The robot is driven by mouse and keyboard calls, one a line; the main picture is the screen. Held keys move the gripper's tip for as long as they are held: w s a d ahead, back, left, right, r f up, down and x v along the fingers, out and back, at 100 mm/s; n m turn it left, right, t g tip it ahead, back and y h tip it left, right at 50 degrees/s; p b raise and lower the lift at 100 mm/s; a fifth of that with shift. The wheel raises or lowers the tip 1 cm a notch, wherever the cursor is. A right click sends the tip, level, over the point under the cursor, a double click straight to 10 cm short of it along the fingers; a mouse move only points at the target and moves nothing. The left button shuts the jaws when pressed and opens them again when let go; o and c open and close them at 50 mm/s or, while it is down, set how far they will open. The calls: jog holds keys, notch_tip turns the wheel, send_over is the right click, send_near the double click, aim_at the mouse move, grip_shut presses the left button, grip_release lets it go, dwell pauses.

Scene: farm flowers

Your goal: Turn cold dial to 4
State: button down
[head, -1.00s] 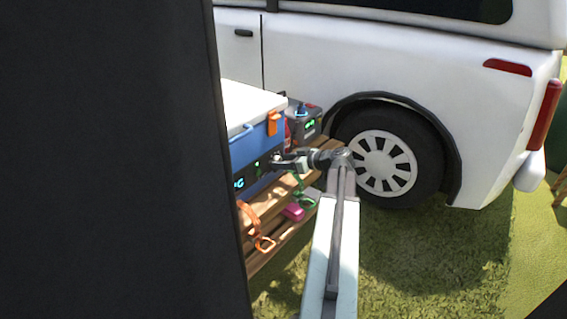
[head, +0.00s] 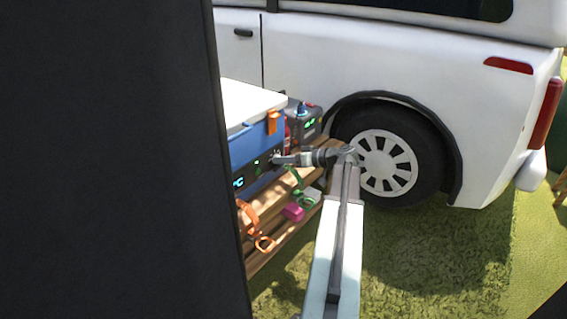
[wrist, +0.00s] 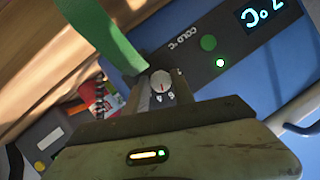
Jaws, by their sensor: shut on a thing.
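The cold dial (wrist: 161,80) is a small pale round knob with a red mark, on the dark control panel of a blue cooler (head: 248,142). Numbers, among them 4 and 6, are printed around it; which one the mark faces is hard to tell. My gripper (head: 277,160) reaches the panel from the right, shut on the dial. In the wrist view, my gripper (wrist: 162,93) hides part of the dial's surroundings. A lit display (wrist: 265,12) reads a rotated number with °C, the digit cut off.
The cooler has a white lid and stands on a slatted wooden bench (head: 285,232). A green strap (wrist: 108,35) hangs close to the dial. An orange strap (head: 262,240), a pink item (head: 293,212) and a dark box (head: 305,122) are nearby. A white van (head: 420,60) stands behind.

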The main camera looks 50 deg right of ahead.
jog(key=shift+f+m+y+b, duration=0.15)
jog(key=shift+m+y+b, duration=0.6)
jog(key=shift+m, duration=0.35)
jog(key=c, duration=1.1)
grip_release()
jog(key=p+v, duration=0.2)
jog(key=v, duration=0.6)
